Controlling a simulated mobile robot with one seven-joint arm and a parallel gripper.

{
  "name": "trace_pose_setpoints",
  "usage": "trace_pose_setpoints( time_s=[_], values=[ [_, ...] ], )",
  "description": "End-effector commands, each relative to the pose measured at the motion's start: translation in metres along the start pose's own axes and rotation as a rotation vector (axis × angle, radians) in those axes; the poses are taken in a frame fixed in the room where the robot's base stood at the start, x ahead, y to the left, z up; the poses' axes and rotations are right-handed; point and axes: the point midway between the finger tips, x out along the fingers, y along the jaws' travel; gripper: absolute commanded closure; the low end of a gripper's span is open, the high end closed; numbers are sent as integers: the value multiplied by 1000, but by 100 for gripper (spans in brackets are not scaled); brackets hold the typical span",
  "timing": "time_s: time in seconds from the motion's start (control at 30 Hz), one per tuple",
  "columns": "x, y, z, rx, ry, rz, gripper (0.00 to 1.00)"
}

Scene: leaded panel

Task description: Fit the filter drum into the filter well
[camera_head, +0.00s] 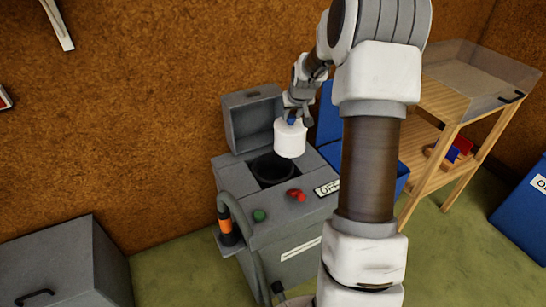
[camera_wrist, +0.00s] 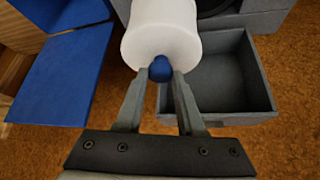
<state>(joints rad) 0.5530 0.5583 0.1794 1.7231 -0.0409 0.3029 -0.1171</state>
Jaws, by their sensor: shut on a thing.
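The filter drum (camera_head: 290,139) is a white cylinder with a blue knob on top. My gripper (camera_head: 291,118) is shut on the blue knob, and the drum hangs below it. In the wrist view the two fingers (camera_wrist: 160,75) pinch the knob, and the white drum (camera_wrist: 160,28) extends beyond them. The filter well (camera_head: 272,168) is a dark round opening in the top of the grey machine. The drum is above and a little to the right of the well in the head view, apart from it. In the wrist view the well's dark rim (camera_wrist: 215,5) shows partly behind the drum.
The grey machine (camera_head: 285,225) has its lid (camera_head: 252,117) open at the back. A green button (camera_head: 259,215), a red knob (camera_head: 296,194) and a hose sit on its front.

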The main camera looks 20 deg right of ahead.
Motion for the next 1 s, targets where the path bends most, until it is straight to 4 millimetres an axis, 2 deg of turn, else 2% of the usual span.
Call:
trace_pose_setpoints(
  time_s=[0.1, 0.2, 0.33, 0.57, 0.8, 1.0],
  values=[
    [10, -28, 24, -7, -1, -2, 100],
    [14, -45, 39, -7, 1, -2, 100],
    [17, -58, 51, -4, 1, 0, 100],
    [22, -64, 60, 0, 1, 1, 100],
    [51, -64, 78, 1, 0, 1, 100],
    [51, -64, 77, 0, 3, 1, 100]
  ],
)
